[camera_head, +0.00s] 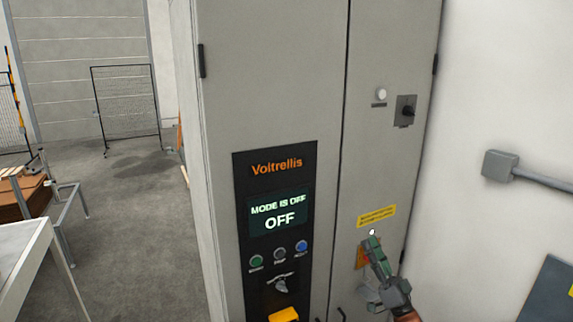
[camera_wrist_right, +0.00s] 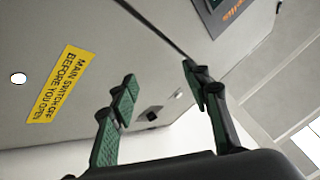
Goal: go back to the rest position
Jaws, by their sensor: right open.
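My right gripper (camera_head: 374,243) is in front of the grey cabinet's right door (camera_head: 372,160), just below a yellow warning label (camera_head: 376,216). In the right wrist view its two green-padded fingers stand apart with nothing between them (camera_wrist_right: 158,75). The yellow label (camera_wrist_right: 60,85) shows to the left of the fingers, reading "main switch off before you open". A small white round spot (camera_wrist_right: 18,78) lies beside it. I cannot tell whether the gripper touches the door. My left gripper is in neither view.
The cabinet's control panel (camera_head: 241,220) reads "mode is off". A black rotary switch (camera_head: 406,111) and a white lamp (camera_head: 381,93) are higher on the right door. A grey wall box with conduit (camera_head: 499,166) is at right. A white table (camera_head: 22,245) stands at left; the floor (camera_head: 130,230) between is clear.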

